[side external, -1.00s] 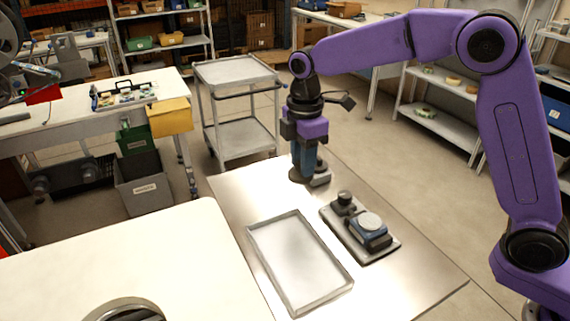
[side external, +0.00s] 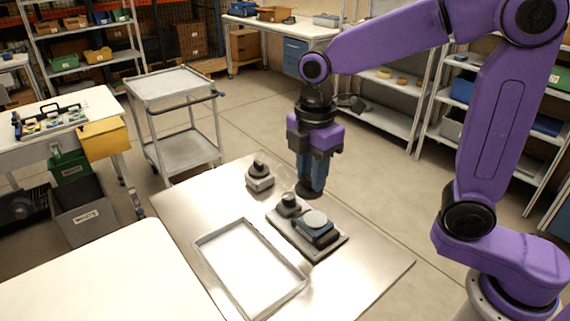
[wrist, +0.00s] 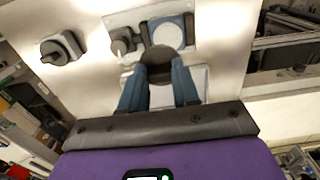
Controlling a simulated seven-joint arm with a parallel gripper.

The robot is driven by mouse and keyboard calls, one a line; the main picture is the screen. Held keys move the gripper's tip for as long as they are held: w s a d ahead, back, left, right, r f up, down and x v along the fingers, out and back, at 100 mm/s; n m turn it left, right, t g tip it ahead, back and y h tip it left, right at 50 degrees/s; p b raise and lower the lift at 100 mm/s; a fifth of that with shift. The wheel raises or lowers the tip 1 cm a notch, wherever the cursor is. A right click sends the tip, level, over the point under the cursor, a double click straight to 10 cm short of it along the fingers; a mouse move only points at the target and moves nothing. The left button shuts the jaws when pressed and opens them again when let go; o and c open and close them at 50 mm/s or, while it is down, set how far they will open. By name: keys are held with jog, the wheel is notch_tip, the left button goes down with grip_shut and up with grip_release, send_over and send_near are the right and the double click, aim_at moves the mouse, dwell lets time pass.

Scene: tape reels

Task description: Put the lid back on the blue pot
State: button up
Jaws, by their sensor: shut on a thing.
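My gripper (side external: 311,184), with blue fingers, is shut on a dark round disc that looks like the lid (side external: 304,190). It holds it above the far side of a flat board (side external: 286,233), apart from what stands there. On the board is a blue squarish body with a pale round top (side external: 314,218); it is the likeliest blue pot, but I cannot tell surely. In the wrist view the lid (wrist: 160,58) lies between the fingertips (wrist: 160,76), and the pale round top (wrist: 167,35) shows just beyond it, with the lid covering part of the board.
A small dark-topped cylinder (side external: 290,203) stands on the board beside the blue body. A grey block with a dark knob (side external: 260,178) stands at the back left of the metal bench. An empty shallow tray (side external: 205,246) lies in front. The bench's right side is clear.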

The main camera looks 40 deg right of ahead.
jog(key=shift+s+d+f, duration=0.15)
jog(key=shift+s+d, duration=0.25)
jog(key=shift+s, duration=0.3)
jog(key=shift+f, duration=3.2)
jog(key=shift+f, duration=0.2)
jog(key=o, duration=1.6)
jog(key=shift+r, duration=0.1)
jog(key=shift+r, duration=3.45)
